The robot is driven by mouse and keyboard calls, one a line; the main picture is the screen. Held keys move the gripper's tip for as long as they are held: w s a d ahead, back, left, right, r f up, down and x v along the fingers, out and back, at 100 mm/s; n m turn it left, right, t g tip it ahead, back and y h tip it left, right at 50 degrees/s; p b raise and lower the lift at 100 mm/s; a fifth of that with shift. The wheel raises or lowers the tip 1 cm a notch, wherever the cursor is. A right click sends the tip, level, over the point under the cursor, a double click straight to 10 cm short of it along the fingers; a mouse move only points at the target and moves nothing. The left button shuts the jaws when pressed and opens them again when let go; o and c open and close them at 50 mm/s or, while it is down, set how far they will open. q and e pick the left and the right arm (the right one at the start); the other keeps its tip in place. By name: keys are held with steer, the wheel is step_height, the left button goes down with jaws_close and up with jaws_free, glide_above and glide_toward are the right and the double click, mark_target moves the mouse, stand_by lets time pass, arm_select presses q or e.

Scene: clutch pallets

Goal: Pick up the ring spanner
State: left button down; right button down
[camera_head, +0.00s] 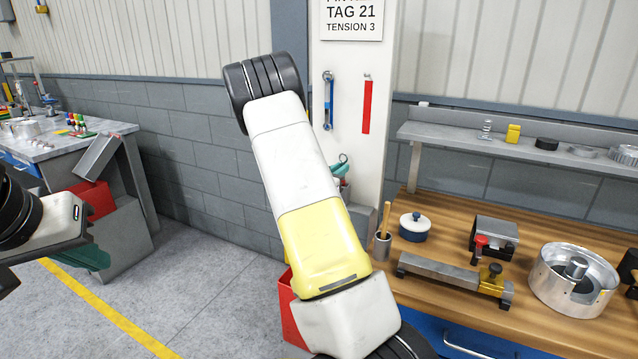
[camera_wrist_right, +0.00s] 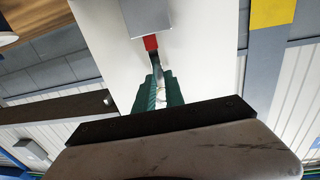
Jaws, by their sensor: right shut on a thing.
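In the head view the right gripper (camera_head: 340,168) is small and partly behind my own arm, in front of the white post (camera_head: 350,65). A blue spanner with silver ends (camera_head: 328,102) hangs on that post above the gripper. My left gripper (camera_head: 88,257) is at the far left with green fingers; its opening cannot be made out.
A red strip (camera_head: 367,107) hangs beside the blue spanner. A wooden bench (camera_head: 455,258) at right carries a blue pot (camera_head: 415,227), a clamp fixture and a metal drum (camera_head: 572,280). A shelf (camera_head: 470,140) holds small parts. A grey table (camera_head: 50,150) stands at left, with open floor between.

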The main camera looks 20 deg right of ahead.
step_height(320, 180, up, 10)
stand_by(0.6)
stand_by(0.4)
